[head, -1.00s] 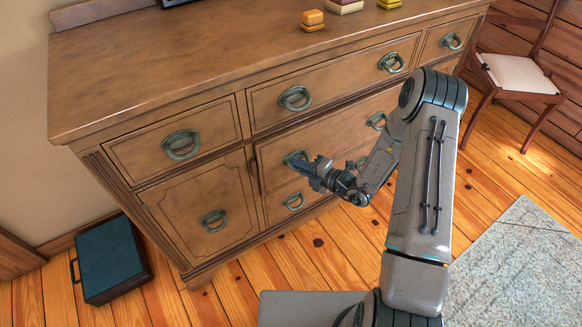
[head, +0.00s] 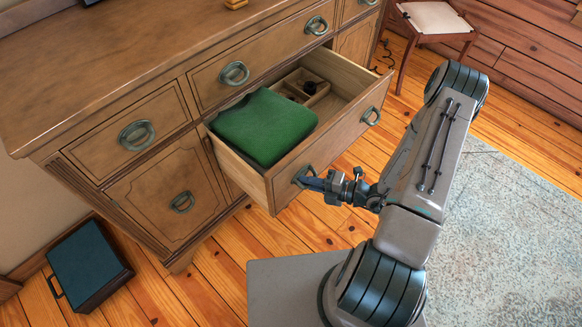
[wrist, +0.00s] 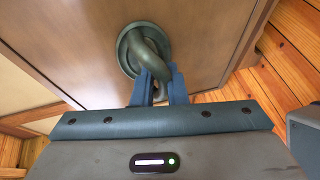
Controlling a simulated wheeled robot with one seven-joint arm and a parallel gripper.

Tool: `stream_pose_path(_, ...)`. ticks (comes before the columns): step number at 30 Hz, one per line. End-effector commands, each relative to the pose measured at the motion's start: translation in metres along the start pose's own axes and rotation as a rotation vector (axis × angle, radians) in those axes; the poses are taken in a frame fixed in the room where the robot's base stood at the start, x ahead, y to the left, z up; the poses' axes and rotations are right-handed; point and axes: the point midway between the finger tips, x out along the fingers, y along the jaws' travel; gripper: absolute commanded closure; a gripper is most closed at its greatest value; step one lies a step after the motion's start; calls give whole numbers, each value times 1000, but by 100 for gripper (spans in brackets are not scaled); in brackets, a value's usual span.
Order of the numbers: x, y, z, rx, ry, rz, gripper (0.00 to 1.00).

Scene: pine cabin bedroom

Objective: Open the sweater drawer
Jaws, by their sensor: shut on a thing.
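The sweater drawer (head: 343,137) is pulled well out of the wooden dresser (head: 105,77). A folded green sweater (head: 266,126) lies in its left part. A wooden divider with small dark items (head: 303,88) sits in the back part of the drawer. My gripper (head: 309,180) is at the left ring handle on the drawer front. In the wrist view my gripper (wrist: 160,88) has its blue fingers shut on the green metal handle (wrist: 146,48). The right handle (head: 371,116) of the same drawer is free.
A dark teal case (head: 88,263) lies on the floor at the dresser's left. A chair (head: 435,18) stands at the back right. A pale rug (head: 510,230) covers the floor at right. The drawer above the open one is shut.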

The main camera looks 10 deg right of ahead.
Motion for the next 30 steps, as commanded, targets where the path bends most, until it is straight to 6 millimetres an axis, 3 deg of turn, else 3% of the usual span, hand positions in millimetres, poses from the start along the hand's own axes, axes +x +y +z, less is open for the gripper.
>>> stream_pose_path(3,-21,-2,0,-8,-19,0,100)
stream_pose_path(9,-38,-6,-7,-12,-16,1,100)
stream_pose_path(24,-44,-7,-10,-13,-16,1,100)
stream_pose_path(25,-44,-7,-10,-13,-16,1,85)
stream_pose_path(26,-44,-7,-10,-13,-16,1,79)
stream_pose_path(30,-42,-8,-12,-10,-7,0,79)
